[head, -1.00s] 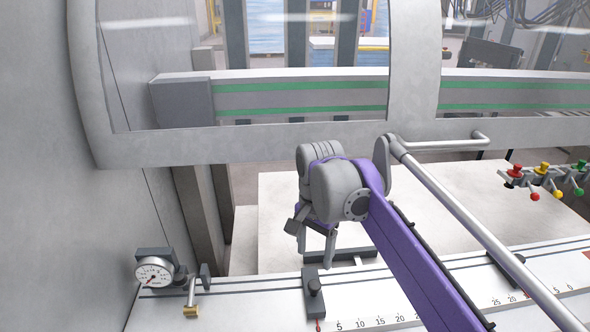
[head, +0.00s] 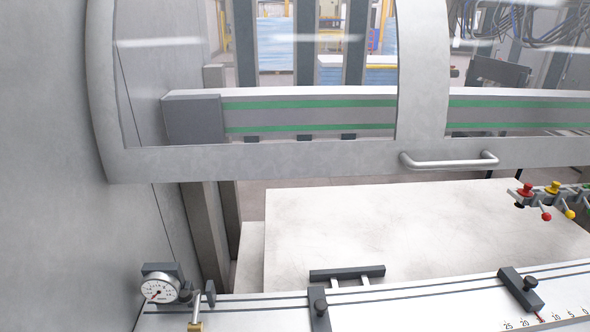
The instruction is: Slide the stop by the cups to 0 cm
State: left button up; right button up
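Two dark sliding stops with black knobs sit on the pale, grooved rail table (head: 420,302). The left stop (head: 319,312) stands near the dial gauge, and its scale is below the picture edge. The right stop (head: 519,287) stands over a printed scale (head: 545,321), with a small red pointer around the 15 to 20 marks. The scale's 0 lies at the far right. I cannot identify the cups with certainty, so I cannot tell which stop is beside them. Neither of my grippers is in view.
A dial gauge (head: 160,289) and brass-footed post (head: 196,318) stand at left. A dark bar (head: 347,273) lies behind the left stop by a bare pale plate (head: 400,228). A guard with a handle (head: 450,163) spans above. Red and yellow-topped valves (head: 537,200) are at right.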

aim_at(521, 289)
jog(key=k+l+z, duration=0.1)
jog(key=z, duration=0.4)
jog(key=l+z, duration=0.3)
jog(key=z, duration=0.15)
jog(key=k+l+z, duration=0.1)
jog(key=l+z, duration=0.15)
jog(key=z, duration=0.25)
